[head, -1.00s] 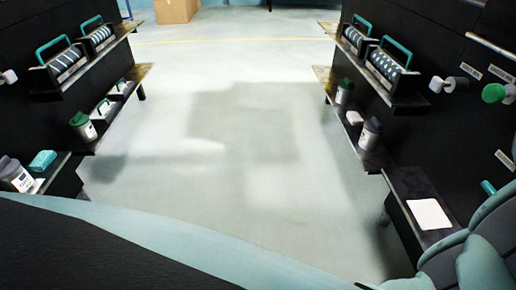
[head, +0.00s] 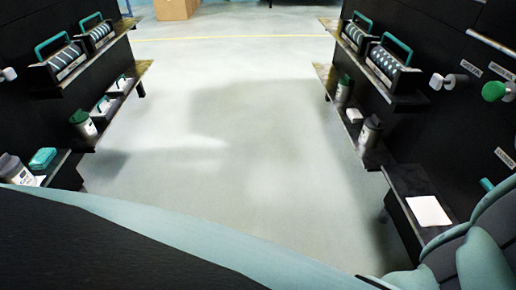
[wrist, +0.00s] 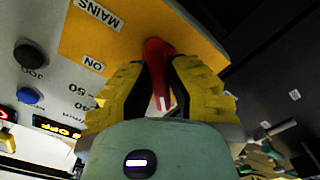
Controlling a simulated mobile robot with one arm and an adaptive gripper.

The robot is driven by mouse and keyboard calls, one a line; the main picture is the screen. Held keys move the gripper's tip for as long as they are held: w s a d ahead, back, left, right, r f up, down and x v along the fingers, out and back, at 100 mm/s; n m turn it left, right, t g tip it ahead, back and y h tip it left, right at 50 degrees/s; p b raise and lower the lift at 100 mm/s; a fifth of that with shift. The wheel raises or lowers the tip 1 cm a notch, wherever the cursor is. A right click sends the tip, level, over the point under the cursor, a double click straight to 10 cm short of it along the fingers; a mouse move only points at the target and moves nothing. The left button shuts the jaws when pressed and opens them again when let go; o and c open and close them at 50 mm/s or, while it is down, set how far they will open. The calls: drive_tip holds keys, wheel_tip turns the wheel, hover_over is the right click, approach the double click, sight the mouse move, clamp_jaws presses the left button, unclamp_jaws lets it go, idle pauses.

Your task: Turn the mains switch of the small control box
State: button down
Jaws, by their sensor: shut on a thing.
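The control box shows in the wrist view as a tilted pale panel (wrist: 52,75) with a yellow field (wrist: 133,35) marked MAINS and ON. The mains switch (wrist: 155,55) is a red lever on the yellow field, to the right of the ON label. My gripper (wrist: 163,70) has yellow and black fingers, one on each side of the red lever, and is shut on it. The fingers hide part of the lever and the panel behind it. I see neither the box nor my gripper in the head view.
In the head view, dark shelves with teal-handled units (head: 392,65) and bottles line both sides. A white sheet (head: 428,211) lies on the lower right shelf. The floor between (head: 240,130) is clear.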

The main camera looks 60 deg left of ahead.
drive_tip(key=shift+f, duration=0.25)
drive_tip(key=c, duration=0.9)
unclamp_jaws()
drive_tip(key=shift+w+r, duration=0.1)
drive_tip(key=shift+r, duration=0.1)
drive_tip(key=shift+c, duration=0.2)
drive_tip(key=v, duration=1.2)
